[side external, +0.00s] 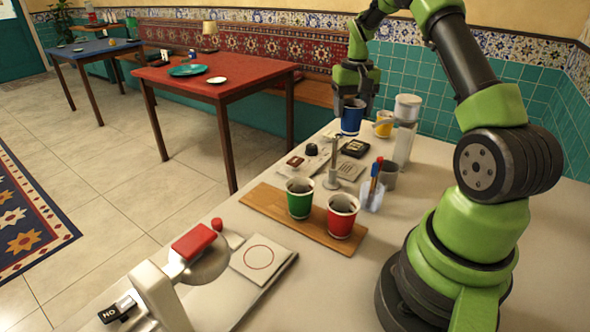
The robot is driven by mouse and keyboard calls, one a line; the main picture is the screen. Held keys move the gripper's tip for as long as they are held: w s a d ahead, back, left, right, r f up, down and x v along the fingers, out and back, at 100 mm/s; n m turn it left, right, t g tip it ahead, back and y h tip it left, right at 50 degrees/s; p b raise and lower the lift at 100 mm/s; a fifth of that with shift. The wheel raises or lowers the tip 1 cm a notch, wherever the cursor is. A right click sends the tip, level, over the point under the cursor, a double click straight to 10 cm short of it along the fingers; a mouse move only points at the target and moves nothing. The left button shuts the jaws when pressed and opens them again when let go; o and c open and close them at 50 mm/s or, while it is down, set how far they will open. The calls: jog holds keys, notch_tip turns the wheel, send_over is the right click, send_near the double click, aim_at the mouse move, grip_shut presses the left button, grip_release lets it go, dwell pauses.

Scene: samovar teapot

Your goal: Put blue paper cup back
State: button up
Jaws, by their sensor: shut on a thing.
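The blue paper cup (351,119) is upright at the far end of the white counter. My gripper (353,99) points down at the cup's rim and is shut on it. I cannot tell whether the cup's base touches the counter. A green paper cup (299,203) and a red paper cup (340,221) stand on a wooden board (270,203) nearer the camera. A yellow cup (383,129) stands just right of the blue cup, partly hidden behind a white and grey cylindrical device.
The white and grey device (404,140) stands close to the right of my gripper. A clear pen holder (371,196), a grey cup (388,174), a metal stand (332,170) and small dark items lie mid-counter. A white machine with a red part (193,241) is in front.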

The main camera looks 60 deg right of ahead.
notch_tip(320, 180, up, 5)
jog(key=w+a+n, duration=0.2)
jog(key=w+a, duration=0.3)
jog(key=a, duration=0.6)
jog(key=w+a+n, duration=0.3)
jog(key=w+a, duration=0.2)
jog(key=a, duration=0.5)
jog(key=shift+f, duration=7.6)
jog(key=shift+f, duration=0.1)
jog(key=o, duration=0.7)
jog(key=shift+c, duration=0.2)
